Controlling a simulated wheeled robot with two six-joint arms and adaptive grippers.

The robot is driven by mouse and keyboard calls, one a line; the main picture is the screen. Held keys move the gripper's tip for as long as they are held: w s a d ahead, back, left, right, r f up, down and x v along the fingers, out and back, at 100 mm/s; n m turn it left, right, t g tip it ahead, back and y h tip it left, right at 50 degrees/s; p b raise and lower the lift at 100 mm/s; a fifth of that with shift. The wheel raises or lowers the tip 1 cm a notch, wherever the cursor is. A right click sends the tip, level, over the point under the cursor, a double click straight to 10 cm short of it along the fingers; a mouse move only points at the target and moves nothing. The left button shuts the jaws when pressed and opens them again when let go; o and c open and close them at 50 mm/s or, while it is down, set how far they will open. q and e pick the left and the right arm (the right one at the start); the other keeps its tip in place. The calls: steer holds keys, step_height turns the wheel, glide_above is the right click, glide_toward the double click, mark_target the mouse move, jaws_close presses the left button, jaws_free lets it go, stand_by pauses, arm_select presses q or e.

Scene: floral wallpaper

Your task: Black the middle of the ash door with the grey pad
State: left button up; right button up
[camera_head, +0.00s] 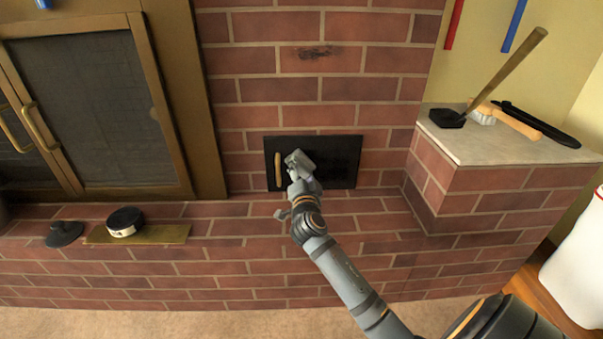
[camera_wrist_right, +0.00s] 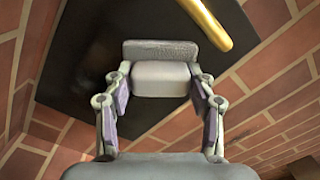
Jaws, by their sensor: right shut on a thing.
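The ash door (camera_head: 345,176) is a black plate set low in the brick wall, with an upright brass handle (camera_head: 278,170) at its left side. In the right wrist view the door (camera_wrist_right: 75,65) fills the upper left and its handle (camera_wrist_right: 207,22) is at the top. My right gripper (camera_head: 297,172) is in front of the door, just right of the handle. It is shut on the grey pad (camera_wrist_right: 160,78), which has a darker grey face along its far edge. The pad is at or very near the door; I cannot tell whether it touches. My left gripper is out of view.
A round black-topped tin (camera_head: 125,220) sits on a brass plate (camera_head: 178,234) on the hearth, beside a black disc (camera_head: 64,233). A shovel (camera_head: 505,75), a brush (camera_head: 510,119) and a black tool (camera_head: 537,124) lie on the right ledge (camera_head: 470,150). A framed screen (camera_head: 95,110) stands left.

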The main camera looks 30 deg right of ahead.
mark_target(313, 165)
steer(key=shift+s+d, duration=0.55)
steer(key=shift+d, duration=0.25)
steer(key=shift+s+d, duration=0.5)
steer(key=shift+d, duration=0.3)
steer(key=shift+d, duration=0.1)
steer(key=shift+s+d, duration=0.5)
steer(key=shift+d, duration=0.3)
steer(key=shift+s+d, duration=0.45)
steer(key=shift+d, duration=0.3)
steer(key=shift+s+d+r+p, duration=0.2)
steer(key=shift+s+d+p, duration=0.5)
steer(key=shift+d+p, duration=0.35)
steer(key=shift+s+d+p, duration=0.2)
steer(key=shift+d+p, duration=0.1)
steer(key=shift+s+d+f, duration=0.15)
steer(key=shift+d+f, duration=0.05)
steer(key=shift+d, duration=0.05)
